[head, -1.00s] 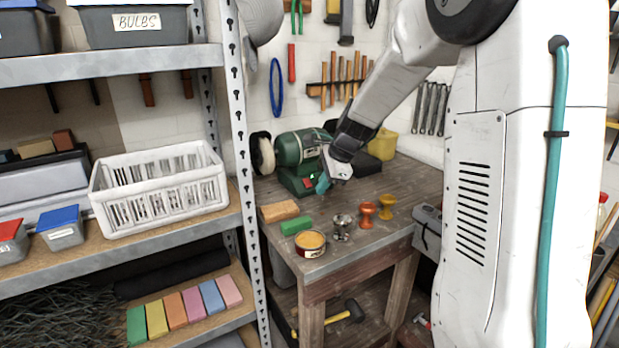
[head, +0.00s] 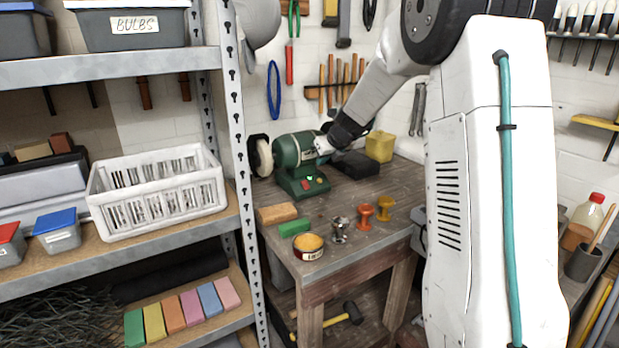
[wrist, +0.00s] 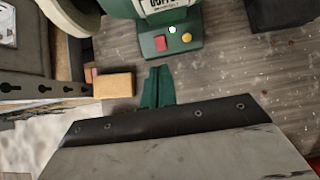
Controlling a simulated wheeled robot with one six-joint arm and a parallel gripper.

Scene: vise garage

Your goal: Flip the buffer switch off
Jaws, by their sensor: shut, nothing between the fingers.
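The green bench buffer (head: 300,150) stands at the back of the wooden workbench, with a pale buffing wheel (head: 263,157) on its left. Its base (head: 296,188) carries a red button (head: 306,186), a small bright lit spot (head: 310,178) and a yellow button (head: 320,181). In the wrist view the red button (wrist: 160,43), bright spot (wrist: 172,30) and yellow button (wrist: 187,37) show at the top.
A black box (head: 356,165) and yellow container (head: 380,146) stand right of the buffer. A shelf post (head: 243,150) stands left.

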